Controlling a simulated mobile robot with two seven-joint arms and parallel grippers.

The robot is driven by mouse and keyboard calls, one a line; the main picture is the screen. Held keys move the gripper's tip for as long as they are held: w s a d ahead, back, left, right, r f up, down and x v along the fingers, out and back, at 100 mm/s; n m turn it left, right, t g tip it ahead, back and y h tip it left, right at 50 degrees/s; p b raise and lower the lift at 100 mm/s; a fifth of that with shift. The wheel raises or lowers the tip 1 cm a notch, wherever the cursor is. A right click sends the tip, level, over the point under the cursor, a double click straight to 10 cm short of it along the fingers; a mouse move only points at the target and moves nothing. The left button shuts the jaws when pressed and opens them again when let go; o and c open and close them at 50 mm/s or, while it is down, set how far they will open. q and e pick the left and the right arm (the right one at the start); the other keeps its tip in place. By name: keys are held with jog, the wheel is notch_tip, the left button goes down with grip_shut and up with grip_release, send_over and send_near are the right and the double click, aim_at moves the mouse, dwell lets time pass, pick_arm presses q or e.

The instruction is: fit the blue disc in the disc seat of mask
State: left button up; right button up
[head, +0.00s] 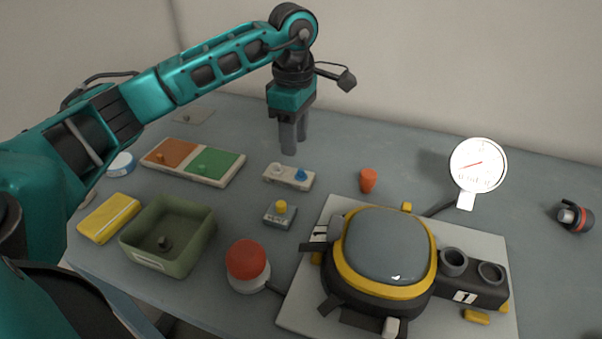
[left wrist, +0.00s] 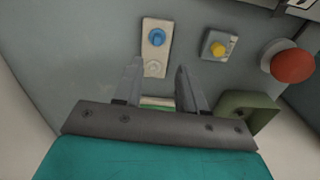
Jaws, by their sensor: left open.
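The small blue disc (head: 301,175) sits at the right end of a white holder (head: 289,181); a pale round piece is at the other end. The left wrist view shows the blue disc (left wrist: 157,37) ahead of my fingertips. The mask (head: 385,245), with a grey visor and yellow rim, lies on a pale board at the right. Two dark round sockets (head: 454,261) are in a black block beside it; I cannot tell which part is the disc seat. My left gripper (head: 295,144) is open and empty, pointing down above and behind the holder. My right gripper is not in view.
A green bin (head: 168,236) and a two-coloured tray (head: 193,160) are left. A gauge (head: 477,166) stands behind the board. The back table strip is mostly clear.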

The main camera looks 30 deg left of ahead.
aim_at(301, 173)
pick_arm(q)
jog(key=f, duration=0.7)
jog(key=shift+w+d+f, duration=0.1)
jog(key=shift+w+d, duration=0.05)
jog(key=shift+w, duration=0.2)
jog(key=shift+c, duration=0.3)
grip_shut()
